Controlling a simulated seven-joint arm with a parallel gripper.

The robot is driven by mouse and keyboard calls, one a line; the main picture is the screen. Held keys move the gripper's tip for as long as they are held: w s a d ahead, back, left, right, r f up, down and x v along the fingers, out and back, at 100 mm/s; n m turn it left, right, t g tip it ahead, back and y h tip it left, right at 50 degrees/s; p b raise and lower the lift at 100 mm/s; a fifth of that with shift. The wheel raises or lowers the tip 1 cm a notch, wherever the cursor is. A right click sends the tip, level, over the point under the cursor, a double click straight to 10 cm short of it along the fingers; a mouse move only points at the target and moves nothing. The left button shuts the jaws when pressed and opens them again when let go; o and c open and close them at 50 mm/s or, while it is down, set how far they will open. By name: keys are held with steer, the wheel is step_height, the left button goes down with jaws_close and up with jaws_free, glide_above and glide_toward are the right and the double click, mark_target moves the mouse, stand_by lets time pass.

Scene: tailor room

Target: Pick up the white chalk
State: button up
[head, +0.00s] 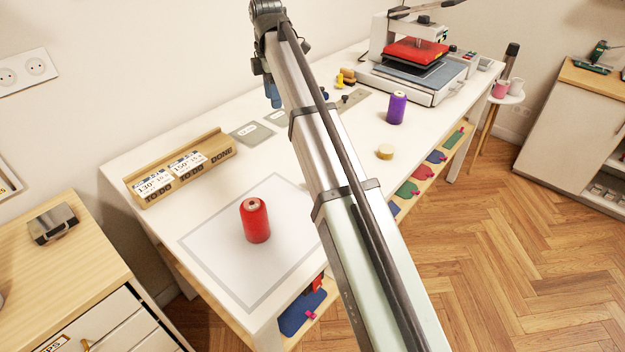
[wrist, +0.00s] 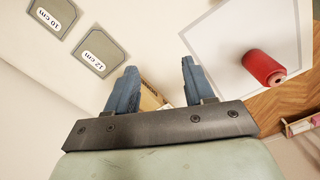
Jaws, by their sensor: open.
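I cannot make out a white chalk in either view; my arm hides part of the table in the head view. My gripper (wrist: 158,68) is open, with two blue fingers apart and nothing between them in the wrist view. In the head view a blue finger (head: 272,93) shows beside my arm, over the back part of the white table (head: 140,160).
A red spool (head: 256,220) stands on a grey-bordered sheet (head: 205,240). A wooden card holder (head: 215,152), grey cards (head: 251,134), a purple spool (head: 397,108), a yellow disc (head: 385,152) and a heat press (head: 415,75) are also on the table.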

steer(key=s+d+f+n, duration=0.2)
steer(key=s+d+f, duration=0.4)
steer(key=s+d, duration=0.5)
steer(key=shift+s+a+f+n, duration=0.25)
steer(key=shift+f+n, duration=0.3)
steer(key=shift+f, duration=1.75)
steer(key=shift+s+a+f+n, duration=0.25)
steer(key=shift+f+n, duration=0.25)
steer(key=shift+f, duration=1.8)
steer(key=shift+s+a+f+n, duration=0.15)
steer(key=shift+a+f+n, duration=0.3)
steer(key=shift+f, duration=1.85)
steer(key=shift+d, duration=0.15)
steer(key=shift+c, duration=0.4)
steer(key=c, duration=0.8)
